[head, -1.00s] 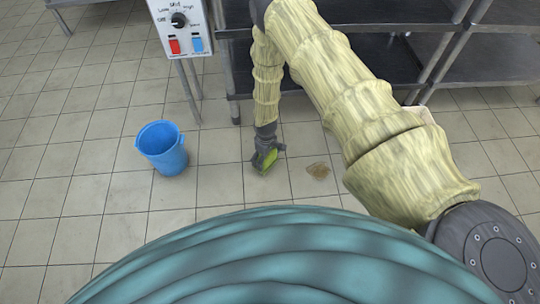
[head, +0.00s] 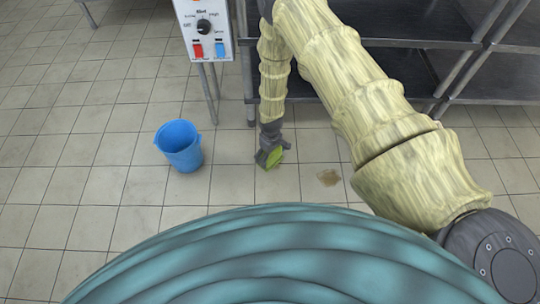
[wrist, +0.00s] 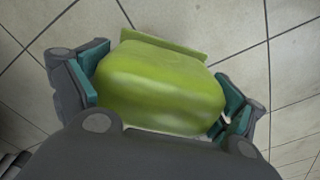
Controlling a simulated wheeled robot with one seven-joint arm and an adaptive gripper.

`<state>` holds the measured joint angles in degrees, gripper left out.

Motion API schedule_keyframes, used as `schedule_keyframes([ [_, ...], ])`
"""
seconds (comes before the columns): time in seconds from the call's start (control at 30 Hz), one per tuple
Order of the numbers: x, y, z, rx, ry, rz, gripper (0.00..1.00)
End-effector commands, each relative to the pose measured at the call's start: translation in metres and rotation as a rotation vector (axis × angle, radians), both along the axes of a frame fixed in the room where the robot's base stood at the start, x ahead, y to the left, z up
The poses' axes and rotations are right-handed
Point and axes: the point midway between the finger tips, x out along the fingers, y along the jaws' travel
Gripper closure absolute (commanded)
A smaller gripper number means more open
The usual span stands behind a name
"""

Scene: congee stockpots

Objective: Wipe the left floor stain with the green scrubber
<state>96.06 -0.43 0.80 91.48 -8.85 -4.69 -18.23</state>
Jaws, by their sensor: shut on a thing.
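My gripper (head: 270,148) is shut on the green scrubber (head: 274,158), low over the tiled floor, between the bucket and a stain. In the wrist view the scrubber (wrist: 160,88) sits between the two teal-padded fingers and fills the middle of the picture. I cannot tell whether its underside touches the floor. One brown floor stain (head: 328,177) shows to the right of the gripper, apart from the scrubber. No other stain shows; any mark under the scrubber is hidden.
A blue bucket (head: 179,146) stands on the floor left of the gripper. A control box (head: 204,30) on metal legs is behind it. Dark metal shelving (head: 400,75) stands at the back right. The tiles left of the bucket are clear.

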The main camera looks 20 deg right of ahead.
Motion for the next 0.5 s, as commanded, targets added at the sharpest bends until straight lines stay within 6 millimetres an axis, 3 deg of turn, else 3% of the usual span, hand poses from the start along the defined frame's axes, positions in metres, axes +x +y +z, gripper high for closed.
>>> schedule_keyframes([
  [0.2,0.000,0.000,0.020,0.000,0.000,0.000,0.28],
  [0.5,0.000,0.001,0.021,0.000,0.000,0.001,0.28],
])
